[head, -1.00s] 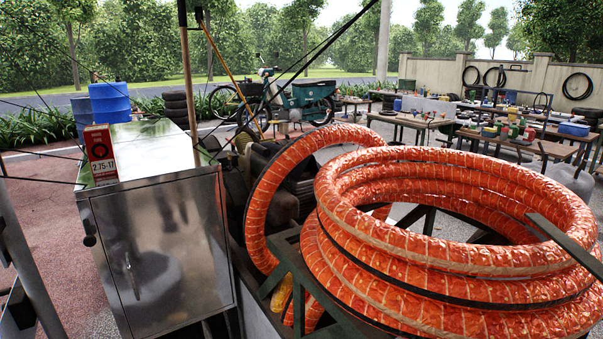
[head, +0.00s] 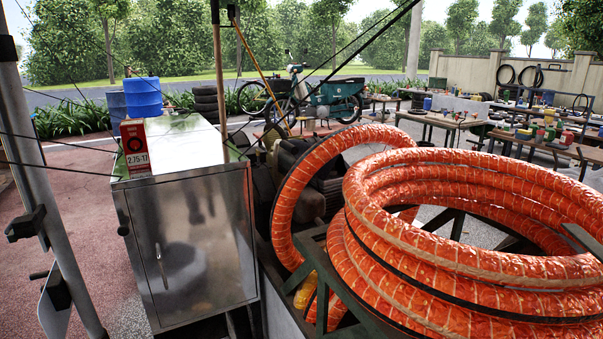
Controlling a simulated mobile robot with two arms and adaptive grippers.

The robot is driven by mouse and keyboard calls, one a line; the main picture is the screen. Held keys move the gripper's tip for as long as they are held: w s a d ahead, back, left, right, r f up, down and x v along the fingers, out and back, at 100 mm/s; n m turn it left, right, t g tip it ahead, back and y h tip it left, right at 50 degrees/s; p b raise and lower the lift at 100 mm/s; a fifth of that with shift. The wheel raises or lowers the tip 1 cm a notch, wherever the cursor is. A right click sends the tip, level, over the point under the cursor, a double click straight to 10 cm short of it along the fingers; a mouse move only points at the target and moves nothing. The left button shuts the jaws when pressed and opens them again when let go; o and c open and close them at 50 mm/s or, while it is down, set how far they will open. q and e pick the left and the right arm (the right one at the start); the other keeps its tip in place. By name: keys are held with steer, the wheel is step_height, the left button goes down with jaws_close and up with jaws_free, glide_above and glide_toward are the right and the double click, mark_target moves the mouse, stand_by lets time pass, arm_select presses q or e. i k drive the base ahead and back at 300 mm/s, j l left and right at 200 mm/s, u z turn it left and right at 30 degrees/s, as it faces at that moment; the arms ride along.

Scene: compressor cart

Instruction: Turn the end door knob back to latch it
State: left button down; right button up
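A steel cabinet (head: 190,260) stands at the left of the middle in the head view, with a closed-looking door facing me. The door has a slim upright metal handle (head: 160,262) near its left side. A small dark knob (head: 123,230) sticks out at the cabinet's left edge, in profile. The left end face is turned away, so I cannot tell how the knob is turned or whether that end is latched. Neither of my grippers is in view.
A red and white box (head: 134,147) stands on the cabinet top. A grey pole (head: 50,210) with dark clamps rises at the left. Between pole and cabinet, paving is open. Work tables (head: 445,121) stand far right.

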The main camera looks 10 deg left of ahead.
mark_target(123, 231)
steer(key=j+u, duration=0.15)
steer(key=u, duration=0.75)
